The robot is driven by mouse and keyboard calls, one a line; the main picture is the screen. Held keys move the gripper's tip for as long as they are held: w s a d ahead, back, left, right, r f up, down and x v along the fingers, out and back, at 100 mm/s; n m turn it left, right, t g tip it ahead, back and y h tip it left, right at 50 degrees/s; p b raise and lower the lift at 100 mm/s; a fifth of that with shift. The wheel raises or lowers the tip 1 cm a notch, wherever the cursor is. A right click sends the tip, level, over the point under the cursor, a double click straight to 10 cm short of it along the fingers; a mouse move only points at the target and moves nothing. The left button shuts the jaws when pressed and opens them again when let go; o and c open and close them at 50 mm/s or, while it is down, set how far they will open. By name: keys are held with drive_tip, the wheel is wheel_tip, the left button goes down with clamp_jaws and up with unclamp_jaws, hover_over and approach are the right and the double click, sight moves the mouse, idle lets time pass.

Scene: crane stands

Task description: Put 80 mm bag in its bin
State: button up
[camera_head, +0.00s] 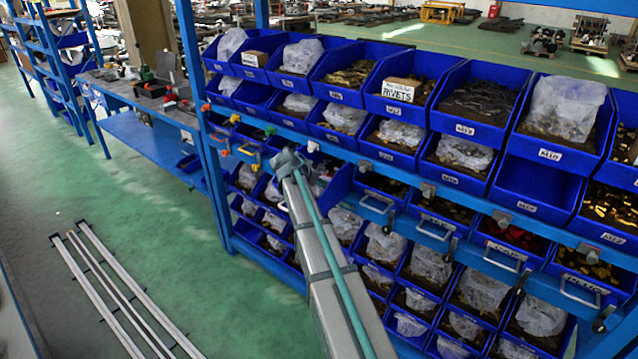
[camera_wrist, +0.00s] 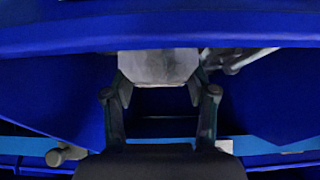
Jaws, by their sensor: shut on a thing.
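My gripper (camera_wrist: 160,93) shows in the wrist view with its two fingers closed around the lower sides of a pale grey bag (camera_wrist: 158,66). The bag's top lies close under a blue edge that crosses the picture. Blue bin surfaces (camera_wrist: 55,90) surround the fingers on both sides. In the head view my arm reaches to the left part of the bin rack, at the level of the middle rows. The fingers and the held bag cannot be made out there. I cannot tell which bin is the 80 mm one.
The blue rack holds rows of labelled bins with clear bags, such as the bag at upper right (camera_head: 563,108). A box marked rivets (camera_head: 398,91) sits in one bin. Metal rails (camera_head: 120,290) lie on the green floor. A workbench (camera_head: 150,110) stands left.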

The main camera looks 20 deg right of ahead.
drive_tip(key=shift+f, duration=0.2)
drive_tip(key=o, duration=1.5)
drive_tip(key=shift+r, duration=0.1)
drive_tip(key=shift+c, duration=0.2)
drive_tip(key=b+v, duration=0.2)
drive_tip(key=v, duration=1)
drive_tip(key=shift+r, duration=0.1)
